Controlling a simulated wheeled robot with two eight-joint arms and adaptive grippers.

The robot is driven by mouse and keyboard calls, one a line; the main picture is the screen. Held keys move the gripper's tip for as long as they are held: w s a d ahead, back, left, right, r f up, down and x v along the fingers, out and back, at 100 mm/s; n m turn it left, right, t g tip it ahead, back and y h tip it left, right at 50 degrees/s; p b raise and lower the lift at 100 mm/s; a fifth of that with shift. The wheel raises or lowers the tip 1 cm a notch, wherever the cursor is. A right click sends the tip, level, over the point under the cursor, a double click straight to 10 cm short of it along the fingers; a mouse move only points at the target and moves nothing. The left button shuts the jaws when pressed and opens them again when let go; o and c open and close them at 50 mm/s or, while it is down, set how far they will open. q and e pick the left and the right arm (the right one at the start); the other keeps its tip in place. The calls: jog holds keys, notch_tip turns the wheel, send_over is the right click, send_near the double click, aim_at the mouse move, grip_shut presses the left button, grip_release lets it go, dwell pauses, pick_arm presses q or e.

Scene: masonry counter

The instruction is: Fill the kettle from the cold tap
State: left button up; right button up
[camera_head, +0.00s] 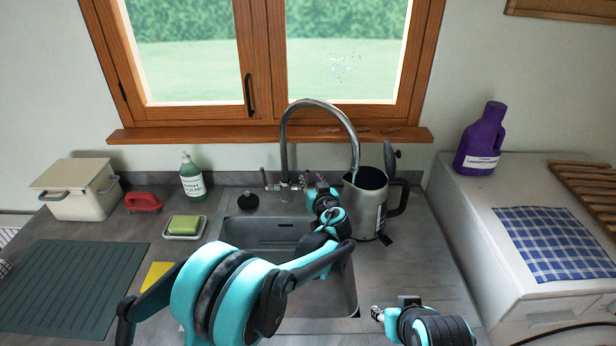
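The steel kettle (367,206) stands upright at the right side of the sink (345,290), its lid (390,158) raised and black handle to the right. The tap (322,103) arches over, its spout end at the kettle's open mouth. I cannot make out running water or the level inside. My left gripper (312,184) is beside the tap's right-hand handle (303,181); contact and finger opening are unclear. The left-hand handle (265,179) is clear of it. My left arm hides part of the sink. My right gripper (378,314) is low in front, apart from the kettle, fingers unclear.
A black plug (248,201), soap dish (184,234) and green bottle (192,181) stand left of the tap. Right is a white appliance (470,222) with a purple bottle (482,142).

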pick_arm(q)
jog(key=v, duration=0.7)
